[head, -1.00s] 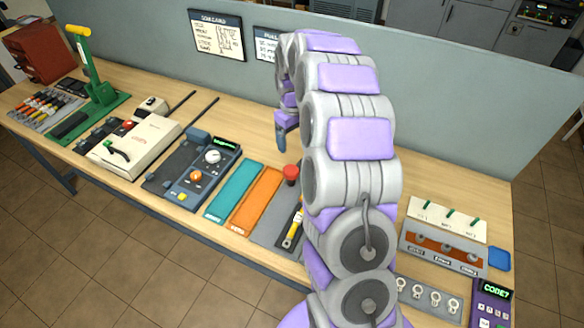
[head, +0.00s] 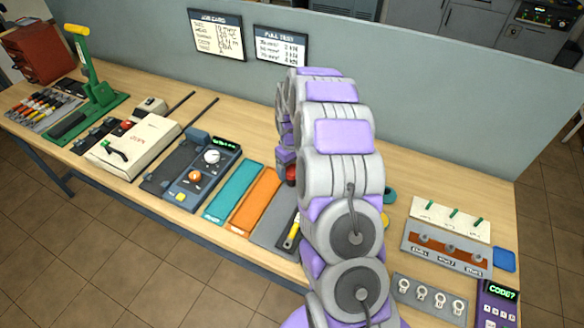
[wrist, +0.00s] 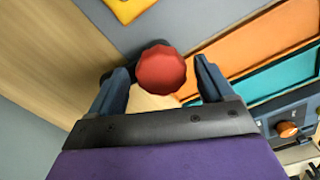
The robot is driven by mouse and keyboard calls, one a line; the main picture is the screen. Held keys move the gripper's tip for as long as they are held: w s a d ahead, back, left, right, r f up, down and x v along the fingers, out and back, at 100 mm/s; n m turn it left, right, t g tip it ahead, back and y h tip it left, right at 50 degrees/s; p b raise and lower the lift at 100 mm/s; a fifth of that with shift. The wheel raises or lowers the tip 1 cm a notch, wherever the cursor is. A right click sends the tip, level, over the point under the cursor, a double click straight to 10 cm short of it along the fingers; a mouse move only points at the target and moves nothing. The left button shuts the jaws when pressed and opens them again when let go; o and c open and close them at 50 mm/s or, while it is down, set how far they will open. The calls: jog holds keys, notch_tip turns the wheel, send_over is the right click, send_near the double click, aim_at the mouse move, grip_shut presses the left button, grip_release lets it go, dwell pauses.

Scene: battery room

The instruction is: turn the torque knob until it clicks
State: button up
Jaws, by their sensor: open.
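A red scalloped knob (wrist: 160,71) sits between the two fingers of my gripper (wrist: 160,68) in the wrist view. The fingers are open, one on each side, with a gap to the knob on the right; on the left I cannot tell if a finger touches. In the head view the red knob (head: 291,174) shows only in part, beside the grey mat (head: 270,226), with my arm covering the rest. My gripper (head: 285,165) is down at it there, its fingertips mostly hidden. No label on the knob is readable.
Left of the knob lie an orange mat (head: 255,199), a teal mat (head: 233,190) and a test unit (head: 205,178) with a white dial and an orange knob. A yellow-handled tool (head: 292,232) lies in front. A keypad (head: 496,303) stands at the right.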

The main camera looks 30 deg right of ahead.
jog(key=shift+a, duration=0.2)
jog(key=shift+c, duration=0.2)
jog(key=shift+c, duration=0.7)
jog(key=shift+d, duration=0.15)
jog(key=c, duration=1.3)
